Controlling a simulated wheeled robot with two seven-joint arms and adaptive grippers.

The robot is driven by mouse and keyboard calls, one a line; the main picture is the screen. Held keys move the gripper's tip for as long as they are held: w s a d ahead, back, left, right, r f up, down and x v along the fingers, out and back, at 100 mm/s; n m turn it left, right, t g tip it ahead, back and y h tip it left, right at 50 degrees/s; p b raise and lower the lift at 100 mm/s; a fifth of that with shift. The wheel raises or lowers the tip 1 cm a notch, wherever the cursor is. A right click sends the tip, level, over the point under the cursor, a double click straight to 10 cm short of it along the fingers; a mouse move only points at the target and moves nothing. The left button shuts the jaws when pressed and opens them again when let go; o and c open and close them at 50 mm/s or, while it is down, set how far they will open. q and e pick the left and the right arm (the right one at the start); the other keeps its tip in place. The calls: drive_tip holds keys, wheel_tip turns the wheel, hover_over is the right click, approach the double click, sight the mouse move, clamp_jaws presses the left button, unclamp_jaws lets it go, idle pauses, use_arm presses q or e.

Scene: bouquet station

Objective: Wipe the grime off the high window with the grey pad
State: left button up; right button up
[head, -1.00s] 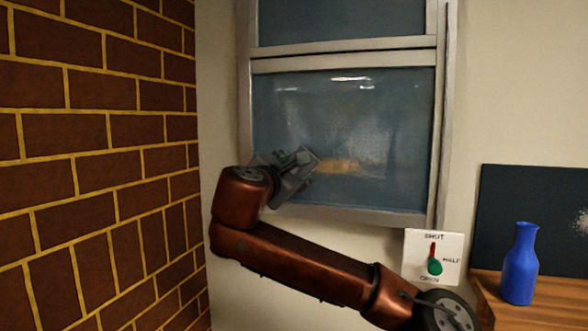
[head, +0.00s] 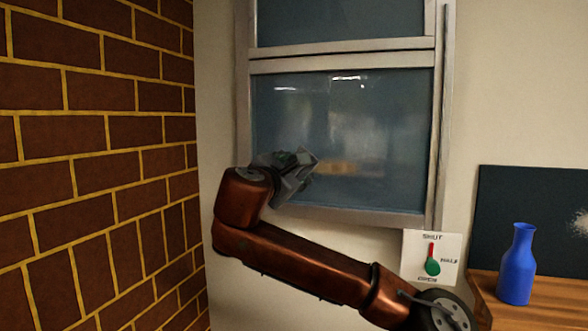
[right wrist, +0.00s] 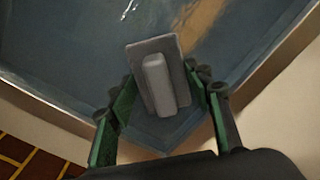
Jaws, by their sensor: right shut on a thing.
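The high window's lower pane (head: 350,120) is blue-grey glass in a grey frame. A dull brownish smear (head: 345,168) shows on or through the glass, low in the pane. It is also in the right wrist view (right wrist: 203,22), above and right of the pad. My right gripper (head: 292,172) is at the pane's lower left corner. In the right wrist view it is shut on the grey pad (right wrist: 170,48), its fingers either side of the raised handle. The pad's face is towards the glass; I cannot tell whether it touches. My left gripper is out of view.
A brick wall (head: 100,160) stands close on the left. Below the window's right corner is a white plate (head: 416,262) with a lever, marked SHUT, HALF and OPEN. A blue bottle (head: 517,270) stands on a wooden surface (head: 555,300) before a dark board (head: 530,200).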

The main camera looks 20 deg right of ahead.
drive_tip(key=shift+w+d, duration=0.2)
drive_tip(key=shift+w, duration=0.1)
drive_tip(key=shift+s+d, duration=0.1)
